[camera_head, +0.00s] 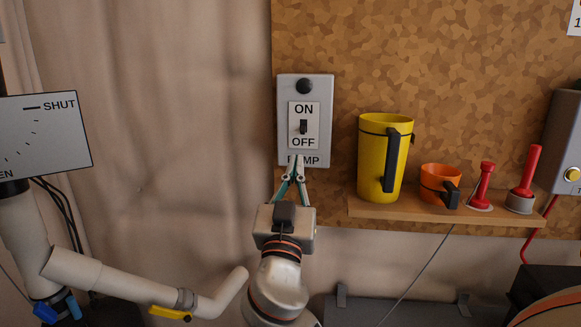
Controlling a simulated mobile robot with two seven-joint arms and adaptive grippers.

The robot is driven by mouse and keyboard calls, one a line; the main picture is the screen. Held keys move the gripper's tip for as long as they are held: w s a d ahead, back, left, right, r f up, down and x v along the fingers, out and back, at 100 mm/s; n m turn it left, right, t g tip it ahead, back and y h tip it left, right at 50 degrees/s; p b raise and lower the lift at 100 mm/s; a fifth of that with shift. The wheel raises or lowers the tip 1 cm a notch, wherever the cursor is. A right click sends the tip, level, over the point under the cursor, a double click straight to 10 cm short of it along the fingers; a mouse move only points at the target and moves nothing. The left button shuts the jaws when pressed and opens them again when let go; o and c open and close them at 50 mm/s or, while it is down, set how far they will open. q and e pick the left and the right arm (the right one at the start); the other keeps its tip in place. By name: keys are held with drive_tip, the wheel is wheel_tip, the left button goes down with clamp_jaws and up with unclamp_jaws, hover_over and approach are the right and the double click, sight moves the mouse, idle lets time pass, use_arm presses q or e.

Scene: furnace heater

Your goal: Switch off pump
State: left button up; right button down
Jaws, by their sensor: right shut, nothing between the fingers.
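The pump switch box (284,115) is a grey plate on the wall board, with a round black knob or lamp (304,86) at its top. A small dark toggle (304,127) sits between the words ON and OFF on a white label. I cannot tell for sure which way the toggle points. My right gripper (296,163) comes up from below and is shut and empty. Its fingertips overlap the lower edge of the box in view, below OFF, and partly cover the word PUMP. I cannot tell whether they touch the box. My left gripper is not in view.
Right of the box, a wooden shelf (400,211) holds a yellow jug (371,158), an orange cup (433,178) and two red-handled tools (483,185). A SHUT-marked dial plate (45,130) and pale pipes (75,268) stand at left. The wall left of the box is clear.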

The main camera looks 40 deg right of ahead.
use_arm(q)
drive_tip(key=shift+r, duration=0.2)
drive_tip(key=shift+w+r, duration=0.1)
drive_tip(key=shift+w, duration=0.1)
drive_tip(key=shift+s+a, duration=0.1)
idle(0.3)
